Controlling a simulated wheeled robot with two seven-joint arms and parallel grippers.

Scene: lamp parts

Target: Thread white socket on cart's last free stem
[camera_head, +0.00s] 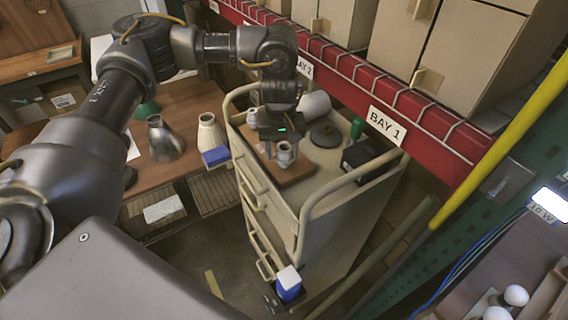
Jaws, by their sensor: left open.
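The beige cart (330,215) stands in the middle, with a brown wooden board (296,174) on its top. My left gripper (284,143) reaches down over the board and is open. A small whitish socket (285,156) is right at its fingertips, above or on the board. I cannot tell whether it touches the fingers or sits on a stem. Another pale part (252,118) shows just left of the gripper. The stems are not clearly visible; the gripper and socket hide part of the board. My right gripper is not in view.
A red shelf beam (440,130) runs close behind. Metal shades (164,140) stand on the left wooden table.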

